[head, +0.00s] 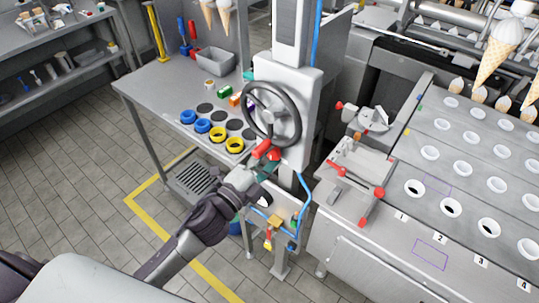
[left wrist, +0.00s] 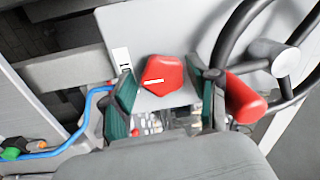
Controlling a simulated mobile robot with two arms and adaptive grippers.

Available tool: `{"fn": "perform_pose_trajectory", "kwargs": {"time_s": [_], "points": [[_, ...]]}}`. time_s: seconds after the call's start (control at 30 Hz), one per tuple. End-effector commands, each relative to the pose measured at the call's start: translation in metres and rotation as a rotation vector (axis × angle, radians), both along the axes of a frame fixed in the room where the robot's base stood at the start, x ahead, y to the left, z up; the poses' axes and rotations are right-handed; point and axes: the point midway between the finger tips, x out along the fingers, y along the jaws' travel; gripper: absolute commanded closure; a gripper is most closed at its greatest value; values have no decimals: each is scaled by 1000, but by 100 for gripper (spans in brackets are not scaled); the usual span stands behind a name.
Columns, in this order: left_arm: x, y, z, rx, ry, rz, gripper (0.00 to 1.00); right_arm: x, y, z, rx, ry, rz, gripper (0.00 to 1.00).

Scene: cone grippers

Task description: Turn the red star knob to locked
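The red star knob (left wrist: 162,76) sits on a grey plate in the left wrist view, with a short white line on its face. It also shows in the head view (head: 275,155), below the handwheel and partly hidden. A small white label (left wrist: 122,61) with dark lettering, too small to read, is left of the knob. My left gripper (left wrist: 165,88) is open, its green-padded fingers on either side of the knob; I cannot tell whether they touch it. In the head view the left gripper (head: 264,169) is just below the knob. My right gripper is not in view.
The dark handwheel (head: 272,113) has a red handle (left wrist: 243,100) close beside my right-hand fingertip in the wrist view. A blue hose (head: 304,200) runs nearby. A table (head: 150,85) with blue and yellow rings stands left; a machine with cone holes (head: 450,170) stands right.

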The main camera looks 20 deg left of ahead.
Motion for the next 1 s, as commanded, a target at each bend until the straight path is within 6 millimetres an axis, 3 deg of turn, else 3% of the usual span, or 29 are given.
{"fn": "perform_pose_trajectory", "kwargs": {"time_s": [0.67,0.77,1.0], "points": [[0,-1,6,-51,6,-3,33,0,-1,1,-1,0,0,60],[0,-1,6,-178,52,-1,33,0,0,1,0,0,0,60],[0,-1,6,-737,256,0,33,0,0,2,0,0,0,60]]}}
